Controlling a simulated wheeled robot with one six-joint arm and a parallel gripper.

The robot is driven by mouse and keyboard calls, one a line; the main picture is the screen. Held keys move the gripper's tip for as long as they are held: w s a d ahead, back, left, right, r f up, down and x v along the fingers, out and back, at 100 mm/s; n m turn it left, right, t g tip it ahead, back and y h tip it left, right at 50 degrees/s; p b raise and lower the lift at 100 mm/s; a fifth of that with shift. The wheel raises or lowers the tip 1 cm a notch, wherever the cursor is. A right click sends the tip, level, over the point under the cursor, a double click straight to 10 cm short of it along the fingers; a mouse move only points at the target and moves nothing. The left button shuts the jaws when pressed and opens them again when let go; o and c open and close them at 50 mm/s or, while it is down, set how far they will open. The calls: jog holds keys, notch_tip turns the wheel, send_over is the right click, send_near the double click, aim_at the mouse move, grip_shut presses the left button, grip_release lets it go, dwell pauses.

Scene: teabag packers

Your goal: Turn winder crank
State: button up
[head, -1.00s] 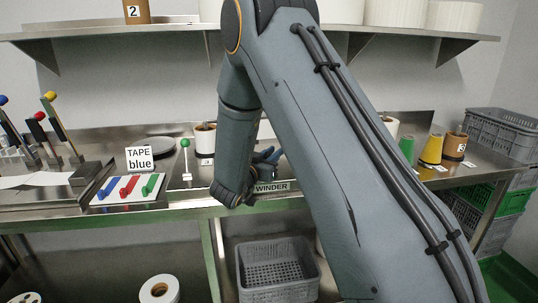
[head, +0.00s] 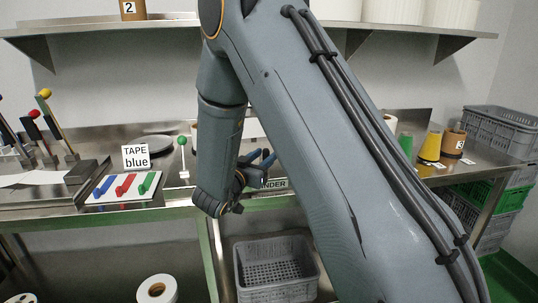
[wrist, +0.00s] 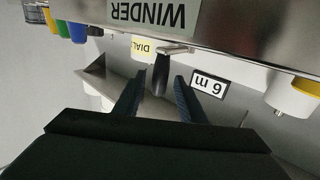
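The winder crank shows in the wrist view as a metal arm (wrist: 174,49) with a dark round handle (wrist: 161,72). My gripper (wrist: 159,80) is open, with one finger on each side of the handle in that view; I cannot tell whether either finger touches it. In the head view my gripper (head: 268,158) is at the bench front, just above the partly hidden WINDER label (head: 274,184), and the crank is hidden behind my arm. The WINDER label (wrist: 146,12) appears upside down in the wrist view.
A DIAL label (wrist: 143,47) and a 6 m sign (wrist: 209,84) flank the crank. A green-knobbed lever (head: 182,142) and a TAPE blue sign (head: 136,157) with coloured switches stand left. A grey crate (head: 275,270) is below.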

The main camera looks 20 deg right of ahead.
jog(key=shift+v, duration=1.3)
dwell(0.4)
